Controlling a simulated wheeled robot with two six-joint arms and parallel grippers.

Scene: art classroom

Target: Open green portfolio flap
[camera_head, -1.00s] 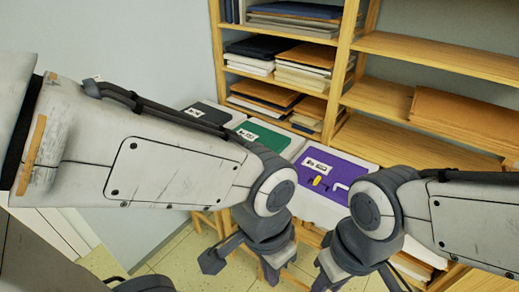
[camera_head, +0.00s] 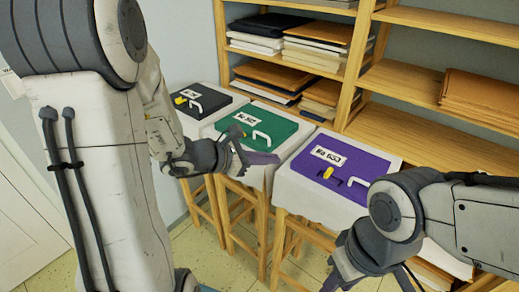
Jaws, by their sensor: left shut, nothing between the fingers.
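The green portfolio (camera_head: 281,124) lies flat on a white-covered stool, between a black one and a purple one. Its flap looks closed. It has a white label, a yellow catch (camera_head: 244,118) and a white handle (camera_head: 262,138) near its front edge.
The black portfolio (camera_head: 206,101) is to the left and the purple portfolio (camera_head: 345,165) to the right, each with a yellow catch. A wooden shelf (camera_head: 428,17) with stacked boards stands behind. My left arm covers much of the left side.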

